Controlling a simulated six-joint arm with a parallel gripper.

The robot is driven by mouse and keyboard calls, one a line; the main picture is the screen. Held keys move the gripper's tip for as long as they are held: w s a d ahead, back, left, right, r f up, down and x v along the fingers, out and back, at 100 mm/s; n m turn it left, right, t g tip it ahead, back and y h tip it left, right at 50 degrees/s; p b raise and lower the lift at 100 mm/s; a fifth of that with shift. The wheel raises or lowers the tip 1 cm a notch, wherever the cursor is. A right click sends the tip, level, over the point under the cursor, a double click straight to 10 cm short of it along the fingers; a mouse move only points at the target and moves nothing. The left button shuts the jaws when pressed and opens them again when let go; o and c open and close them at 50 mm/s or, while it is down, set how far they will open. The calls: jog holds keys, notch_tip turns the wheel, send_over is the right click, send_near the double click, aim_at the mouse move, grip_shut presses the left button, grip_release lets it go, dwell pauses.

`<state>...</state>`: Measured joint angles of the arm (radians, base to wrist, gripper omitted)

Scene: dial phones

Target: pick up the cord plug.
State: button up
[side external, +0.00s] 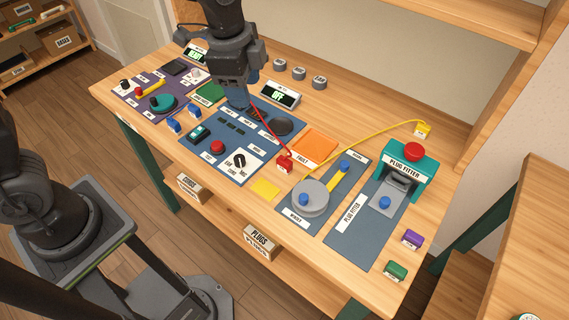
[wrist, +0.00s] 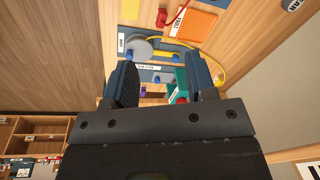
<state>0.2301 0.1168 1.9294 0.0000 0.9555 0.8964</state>
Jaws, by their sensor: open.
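A red plug (side external: 285,164) lies at the end of a red cord (side external: 266,130), by the near left corner of the orange pad. It also shows at the top of the wrist view (wrist: 162,17). A yellow plug (side external: 423,130) sits at the back right, at the end of a yellow cord (side external: 375,133) that runs from the winder (side external: 311,198). My gripper (side external: 240,103) is over the blue switch panel, left of both plugs. In the wrist view my gripper (wrist: 163,78) is open, with nothing held between its fingers. The red cord's far end is hidden near my gripper.
A teal plug fitter (side external: 408,162) with a red button stands at the right. Purple (side external: 413,239) and green (side external: 396,270) plugs lie on the front right of the workbench. An orange pad (side external: 313,146) lies mid-bench.

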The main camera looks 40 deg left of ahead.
jog(key=w+d+f+m+g, duration=0.2)
jog(key=w+d+f+m, duration=0.25)
jog(key=f, duration=0.25)
send_over(284, 160)
jog(key=shift+m, duration=0.25)
notch_tip(284, 160, down, 9)
jog(key=shift+a+f, duration=0.1)
jog(key=shift+f, duration=2.6)
jog(key=shift+c, duration=0.4)
grip_shut()
